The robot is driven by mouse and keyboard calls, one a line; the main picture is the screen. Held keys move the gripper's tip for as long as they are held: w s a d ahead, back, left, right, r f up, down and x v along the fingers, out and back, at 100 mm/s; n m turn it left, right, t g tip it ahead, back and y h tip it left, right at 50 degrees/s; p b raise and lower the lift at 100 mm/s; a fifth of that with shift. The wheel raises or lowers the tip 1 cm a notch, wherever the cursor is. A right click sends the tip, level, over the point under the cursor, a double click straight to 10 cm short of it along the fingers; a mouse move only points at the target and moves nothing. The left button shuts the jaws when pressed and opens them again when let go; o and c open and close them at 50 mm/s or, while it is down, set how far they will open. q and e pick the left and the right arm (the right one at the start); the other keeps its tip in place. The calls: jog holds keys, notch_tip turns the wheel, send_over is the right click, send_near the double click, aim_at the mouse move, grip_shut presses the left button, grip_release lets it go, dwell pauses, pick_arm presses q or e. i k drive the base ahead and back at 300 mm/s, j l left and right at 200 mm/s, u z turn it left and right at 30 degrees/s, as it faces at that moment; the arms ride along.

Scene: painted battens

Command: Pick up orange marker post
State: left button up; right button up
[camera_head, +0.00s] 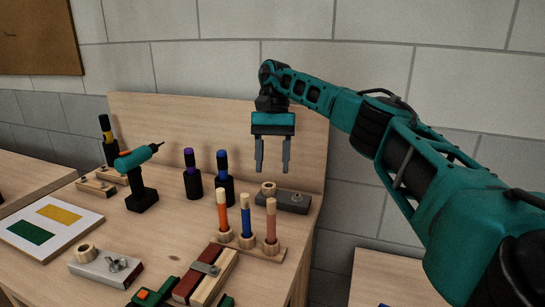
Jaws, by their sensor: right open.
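The orange marker post (222,208) stands upright at the left end of a wooden rack (264,247). A blue post (246,212) and a brownish-pink post (271,218) stand to its right in the same rack. My right gripper (272,168) is open and empty, pointing down. In the picture its fingers are above and to the right of the orange post, in front of the bench's back panel. The gripper is apart from all the posts. My left gripper is not in view.
Dark bottles with purple (192,178) and blue (224,180) tops stand behind the rack. A grey block with a wooden ring (285,200) lies below the gripper. A red and wooden clamped piece (205,275) lies in front. A teal drill (140,180) stands left.

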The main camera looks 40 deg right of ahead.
aim_at(220, 196)
jog(key=k, duration=1)
